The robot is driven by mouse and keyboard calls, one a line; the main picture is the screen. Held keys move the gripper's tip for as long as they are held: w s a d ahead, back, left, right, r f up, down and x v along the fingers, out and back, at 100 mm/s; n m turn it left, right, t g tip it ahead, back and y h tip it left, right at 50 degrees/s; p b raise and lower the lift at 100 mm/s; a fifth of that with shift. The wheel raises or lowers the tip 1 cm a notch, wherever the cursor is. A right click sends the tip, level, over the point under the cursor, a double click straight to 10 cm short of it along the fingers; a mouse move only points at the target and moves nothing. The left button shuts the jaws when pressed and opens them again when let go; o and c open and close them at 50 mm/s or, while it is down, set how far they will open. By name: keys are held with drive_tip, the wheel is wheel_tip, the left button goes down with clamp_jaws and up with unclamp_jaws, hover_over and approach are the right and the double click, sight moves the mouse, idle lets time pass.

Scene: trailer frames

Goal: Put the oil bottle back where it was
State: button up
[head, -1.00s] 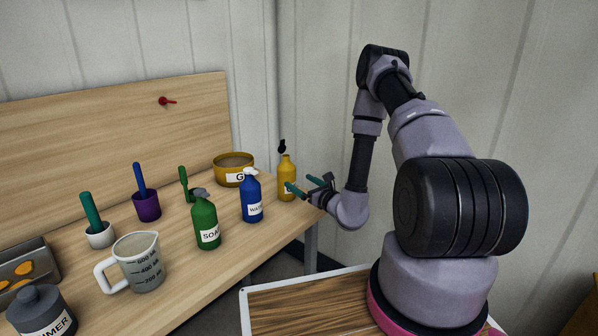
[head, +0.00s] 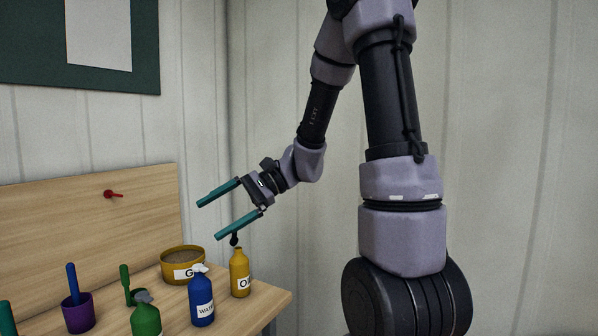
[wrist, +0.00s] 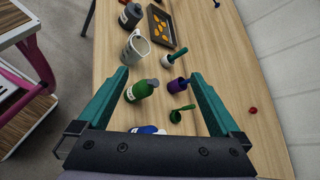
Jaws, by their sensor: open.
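The yellow oil bottle (head: 240,274), with a black spout and a white label, stands upright at the right end of the wooden bench. My gripper (head: 229,212) is open and empty, raised above the bench to the upper left of the bottle in the head view. One teal finger shows close to the spout in that picture; I cannot tell whether they touch. In the wrist view my open fingers (wrist: 156,95) frame the bench top, and the oil bottle is not seen there.
A blue bottle (head: 201,302), a yellow tub (head: 183,265), a green bottle (head: 146,321) and a purple cup (head: 77,314) stand near the oil bottle. A measuring jug (wrist: 134,47) and a tray (wrist: 161,26) are farther along. A red peg (head: 112,194) is on the back board.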

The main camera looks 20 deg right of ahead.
drive_tip(key=s+d+r+n+t+h, duration=0.2)
drive_tip(key=s+d+r+t+h, duration=0.1)
drive_tip(key=s+d+r+h, duration=0.2)
drive_tip(key=s+d+r+n+t+h, duration=0.3)
drive_tip(key=s+d+r+t+h, duration=0.1)
drive_tip(key=d, duration=0.5)
drive_tip(key=shift+s+d+r+t+h, duration=0.3)
drive_tip(key=shift+s+r+h, duration=0.15)
drive_tip(key=shift+h, duration=0.45)
idle(0.8)
